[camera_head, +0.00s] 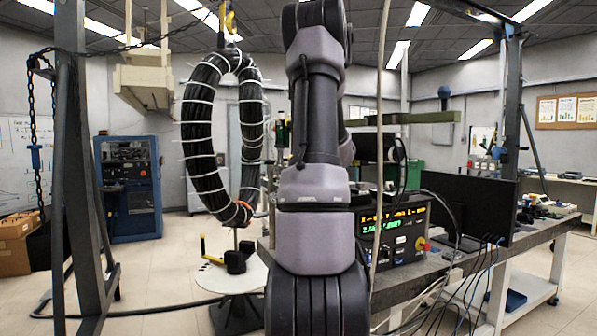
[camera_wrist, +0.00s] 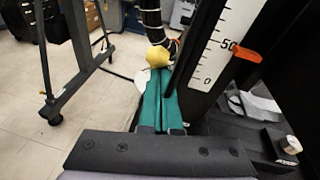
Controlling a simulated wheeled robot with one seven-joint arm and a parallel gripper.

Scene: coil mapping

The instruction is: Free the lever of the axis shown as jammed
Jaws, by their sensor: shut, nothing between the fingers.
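My gripper (camera_wrist: 160,82) shows in the wrist view as two teal fingers pressed together, shut and empty. In the head view my arm hides it. A yellow rounded part (camera_wrist: 157,57) on a black stem is just beyond the fingertips; whether they touch I cannot tell. A black unit with a display (camera_head: 394,228) stands on the bench; its lower green line seems to begin with Z, but I cannot read it surely. A yellow lever-like handle (camera_head: 211,259) sits beside a black base (camera_head: 237,261) on the round table. I cannot tell which axis it belongs to.
A big black coil (camera_head: 204,150) hangs over the white round table (camera_head: 208,284). A white scale (camera_wrist: 222,45) with an orange pointer (camera_wrist: 237,52) stands close right of my gripper. A metal frame (camera_head: 75,180) is at left.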

